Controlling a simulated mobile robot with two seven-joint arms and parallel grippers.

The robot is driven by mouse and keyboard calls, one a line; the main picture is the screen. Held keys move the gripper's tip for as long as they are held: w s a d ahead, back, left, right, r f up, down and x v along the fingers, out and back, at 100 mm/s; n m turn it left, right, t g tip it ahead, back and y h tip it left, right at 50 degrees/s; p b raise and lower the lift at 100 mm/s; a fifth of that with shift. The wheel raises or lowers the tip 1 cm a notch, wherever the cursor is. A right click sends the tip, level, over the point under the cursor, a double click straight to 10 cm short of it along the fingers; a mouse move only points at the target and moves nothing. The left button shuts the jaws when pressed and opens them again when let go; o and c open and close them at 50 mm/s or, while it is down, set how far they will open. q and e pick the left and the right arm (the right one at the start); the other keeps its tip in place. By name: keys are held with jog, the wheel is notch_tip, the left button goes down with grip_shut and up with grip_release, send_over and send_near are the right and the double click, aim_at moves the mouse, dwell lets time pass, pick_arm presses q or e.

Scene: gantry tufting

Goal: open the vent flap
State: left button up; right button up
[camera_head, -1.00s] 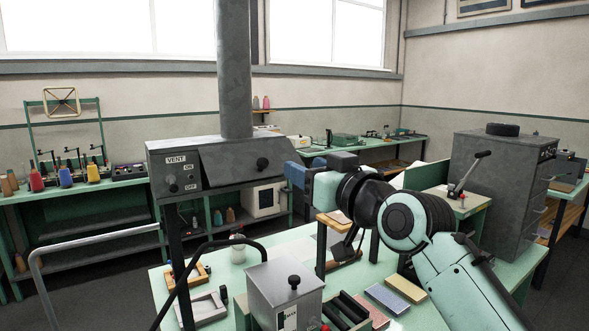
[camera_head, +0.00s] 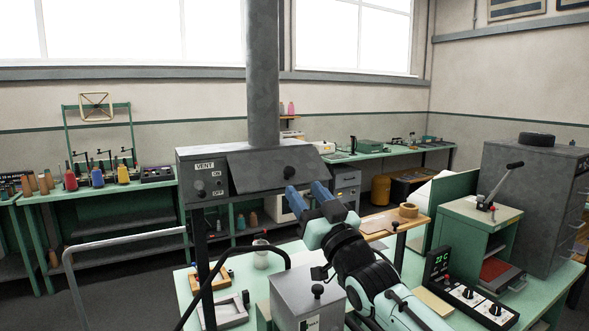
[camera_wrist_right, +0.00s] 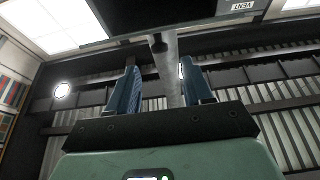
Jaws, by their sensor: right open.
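The vent hood (camera_head: 203,185) is a dark grey box with a VENT label and an ON/OFF knob on its left side. Its flap (camera_head: 255,166) is a sloped dark panel on the front, lying flush with the hood. A black knob (camera_head: 289,172) sits near the flap's right side. My right gripper (camera_head: 305,188) has blue fingers, open and empty, just below and right of the knob in the head view. In the right wrist view the open fingers (camera_wrist_right: 158,68) point toward the dark hood (camera_wrist_right: 180,15), with the knob (camera_wrist_right: 157,43) between and beyond them. My left gripper is not in view.
A grey duct (camera_head: 263,75) rises from the hood. Below are a green table (camera_head: 262,283), a grey metal box (camera_head: 305,292) with a knob, and a curved black bar (camera_head: 215,270).

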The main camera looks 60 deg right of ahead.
aim_at(292, 174)
jog(key=p+x, duration=0.2)
jog(key=x, duration=0.4)
jog(key=shift+w, duration=0.1)
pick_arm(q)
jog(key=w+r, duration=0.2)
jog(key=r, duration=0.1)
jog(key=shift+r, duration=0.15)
